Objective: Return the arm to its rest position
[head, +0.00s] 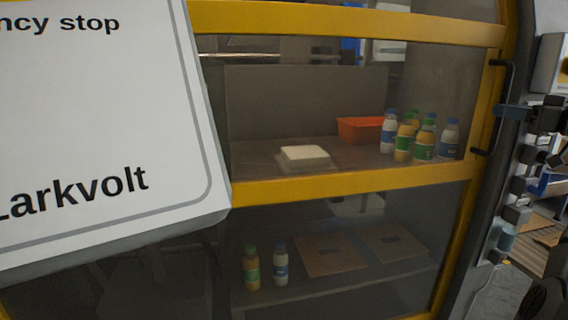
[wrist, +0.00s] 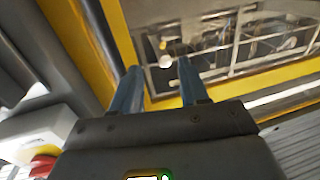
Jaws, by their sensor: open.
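My gripper (wrist: 158,75) shows in the wrist view with its two blue fingers apart and nothing between them. Beyond the fingers are a yellow frame and a window with metal rails behind it. A white panel (head: 90,120) with the words "ncy stop" and "Larkvolt" fills the left of the head view. The rest position itself is not marked in either view.
A yellow-framed door (head: 340,190) with a dark handle (head: 507,100) stands ahead. Behind its pane are several bottles (head: 425,138), an orange bin (head: 360,129) and a white block (head: 304,155). A red button (wrist: 42,165) is at the lower left of the wrist view.

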